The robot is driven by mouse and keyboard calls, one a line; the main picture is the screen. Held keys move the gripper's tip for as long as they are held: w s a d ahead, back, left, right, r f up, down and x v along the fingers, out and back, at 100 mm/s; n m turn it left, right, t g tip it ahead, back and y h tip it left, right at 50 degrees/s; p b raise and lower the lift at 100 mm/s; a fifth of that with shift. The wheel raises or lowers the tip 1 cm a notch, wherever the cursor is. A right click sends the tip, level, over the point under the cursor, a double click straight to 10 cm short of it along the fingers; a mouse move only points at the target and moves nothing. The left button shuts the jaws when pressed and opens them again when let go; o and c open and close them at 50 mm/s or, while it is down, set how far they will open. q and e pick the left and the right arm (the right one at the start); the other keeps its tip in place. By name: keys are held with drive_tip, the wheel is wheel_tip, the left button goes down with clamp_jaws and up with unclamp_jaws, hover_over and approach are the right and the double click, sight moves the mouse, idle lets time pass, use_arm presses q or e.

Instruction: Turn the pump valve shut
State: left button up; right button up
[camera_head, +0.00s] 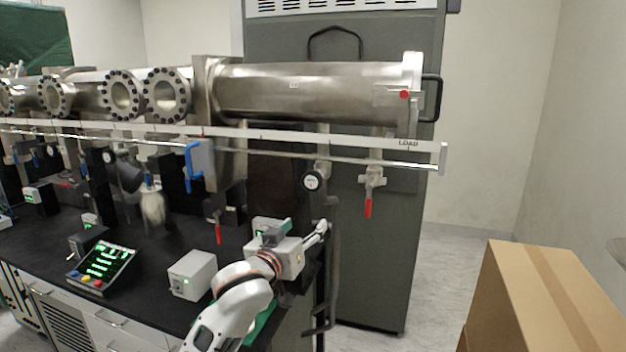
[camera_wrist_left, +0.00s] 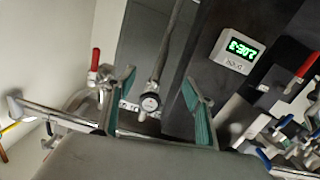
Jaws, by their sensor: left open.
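Two valves with red lever handles hang from the steel pipework. In the head view, one red handle (camera_head: 368,207) hangs below the right end under the LOAD label; the other (camera_head: 218,233) hangs further left over the bench. No visible label tells me which is the pump valve. My left gripper (camera_head: 298,234) is open over the bench's right end, below and apart from both handles. In the left wrist view, its two teal-padded fingers (camera_wrist_left: 160,98) are spread, with a round gauge (camera_wrist_left: 150,102) in line with the gap. A red handle (camera_wrist_left: 96,60) shows left of them.
A blue lever (camera_head: 190,167) hangs near the long rail. A grey box (camera_head: 192,275) and a control panel with green displays (camera_head: 102,266) stand on the black bench. A tall grey cabinet (camera_head: 385,255) stands behind. A cardboard box (camera_head: 540,300) is at lower right.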

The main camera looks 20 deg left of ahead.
use_arm(q)
approach(311, 183)
drive_tip(key=w, duration=0.3)
drive_tip(key=shift+n+t+y, duration=0.3)
drive_tip(key=shift+n+t, duration=0.1)
drive_tip(key=w, duration=0.5)
drive_tip(key=w+p, duration=0.1)
drive_tip(key=w, duration=0.1)
drive_tip(key=shift+w+d+f, duration=0.35)
drive_tip(key=shift+w, duration=0.05)
drive_tip(key=c, duration=1.1)
